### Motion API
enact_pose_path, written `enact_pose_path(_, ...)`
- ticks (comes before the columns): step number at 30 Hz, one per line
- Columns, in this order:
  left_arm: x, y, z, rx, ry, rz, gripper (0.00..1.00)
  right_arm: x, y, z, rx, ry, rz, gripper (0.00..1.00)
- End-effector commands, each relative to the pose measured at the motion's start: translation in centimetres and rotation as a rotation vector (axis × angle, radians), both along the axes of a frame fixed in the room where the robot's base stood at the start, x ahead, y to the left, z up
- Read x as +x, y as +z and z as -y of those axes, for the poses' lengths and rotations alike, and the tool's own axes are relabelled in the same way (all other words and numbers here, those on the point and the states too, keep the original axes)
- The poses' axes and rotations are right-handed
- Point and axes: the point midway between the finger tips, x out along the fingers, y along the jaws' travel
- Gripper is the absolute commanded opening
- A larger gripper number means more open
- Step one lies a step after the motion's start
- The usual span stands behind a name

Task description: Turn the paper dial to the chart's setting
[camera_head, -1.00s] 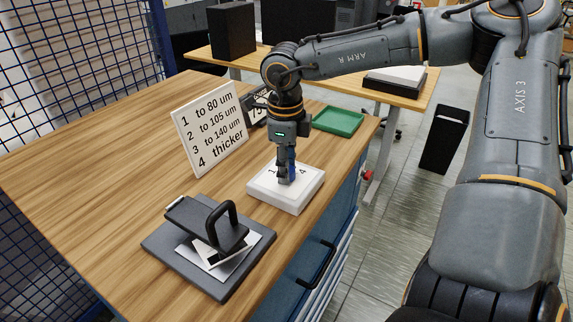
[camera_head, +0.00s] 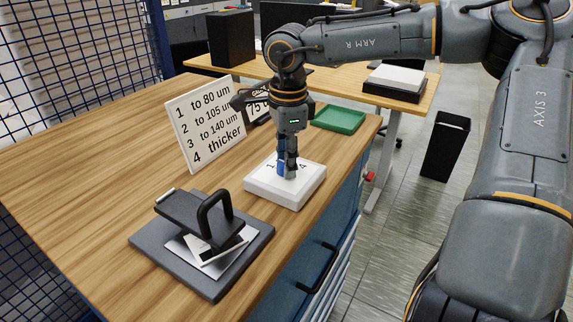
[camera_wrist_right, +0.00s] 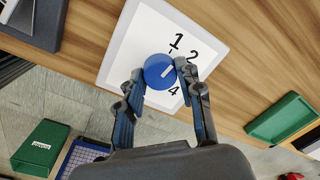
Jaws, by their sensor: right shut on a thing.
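My right gripper (camera_head: 288,172) points down and is shut on the blue dial (camera_wrist_right: 157,64) on top of a white box (camera_head: 272,199). In the right wrist view, one finger is on each side of the dial, and its white pointer line aims to the upper right. The printed numbers 1, 2 and 4 show around it; 3 is hidden. The chart (camera_head: 207,120) stands behind, reading 1 to 80 um, 2 to 105 um, 3 to 140 um, 4 thicker. A dark display (camera_head: 259,108), partly hidden by my gripper, seems to show 75. My left gripper is out of view.
A dark press-like device (camera_head: 215,272) with a handle and a pale sheet sits at the front of the wooden table. A green tray (camera_head: 338,119) lies behind the white box. The table's left part is clear. A blue mesh fence (camera_head: 75,40) borders the left.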

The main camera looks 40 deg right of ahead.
Motion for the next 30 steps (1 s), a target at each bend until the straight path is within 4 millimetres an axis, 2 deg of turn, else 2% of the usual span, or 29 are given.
enact_pose_path(10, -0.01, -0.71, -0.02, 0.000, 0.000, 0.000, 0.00, -0.06, -0.09, 0.02, 0.000, 0.140, -0.002, 0.05)
enact_pose_path(26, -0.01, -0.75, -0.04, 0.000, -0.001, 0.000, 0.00, -0.07, -0.07, 0.00, 0.001, 0.164, -0.003, 0.05)
enact_pose_path(27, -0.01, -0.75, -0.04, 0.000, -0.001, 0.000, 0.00, -0.08, -0.07, -0.01, 0.001, 0.164, -0.003, 0.44)
enact_pose_path(29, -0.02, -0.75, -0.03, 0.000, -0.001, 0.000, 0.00, -0.07, -0.06, 0.00, 0.001, 0.163, -0.003, 0.56)
enact_pose_path(30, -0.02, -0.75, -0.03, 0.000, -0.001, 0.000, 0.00, -0.06, -0.06, 0.00, 0.001, 0.163, -0.002, 0.59)
